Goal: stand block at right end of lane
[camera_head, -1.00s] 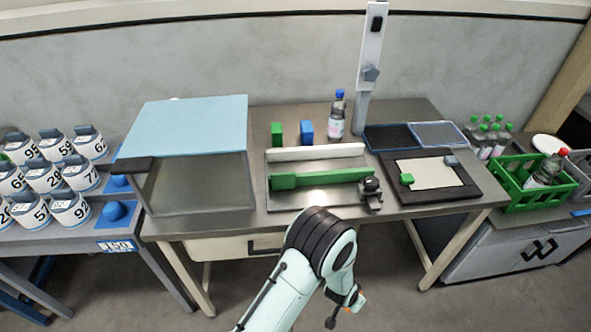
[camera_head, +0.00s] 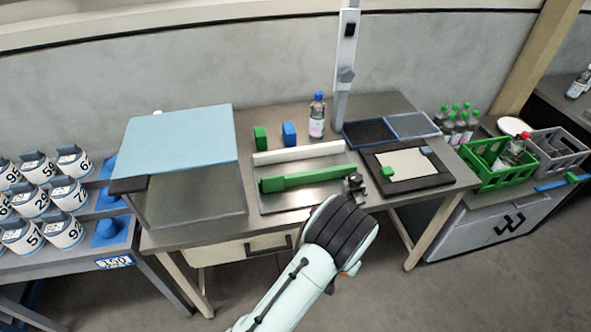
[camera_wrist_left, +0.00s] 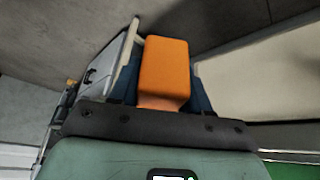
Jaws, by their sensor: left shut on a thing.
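An orange block (camera_wrist_left: 164,66) shows in the left wrist view, between the dark blue fingers of my left gripper (camera_wrist_left: 163,88), which is shut on it. In the head view my arm hides the gripper, in front of the table; only a speck of orange shows beside the arm. The lane (camera_head: 290,198) is a metal plate on the table. A white rail (camera_head: 298,152) runs along its back and a long green bar (camera_head: 305,179) lies along it. A dark clamp-like part (camera_head: 355,184) is at its right end. My right gripper is not in view.
A green block (camera_head: 260,139) and a blue block (camera_head: 289,134) stand behind the rail, near a bottle (camera_head: 317,117). A blue-topped box (camera_head: 180,135) is left of the lane. A dark framed board (camera_head: 412,172) lies right of it. A green crate (camera_head: 497,170) stands farther right.

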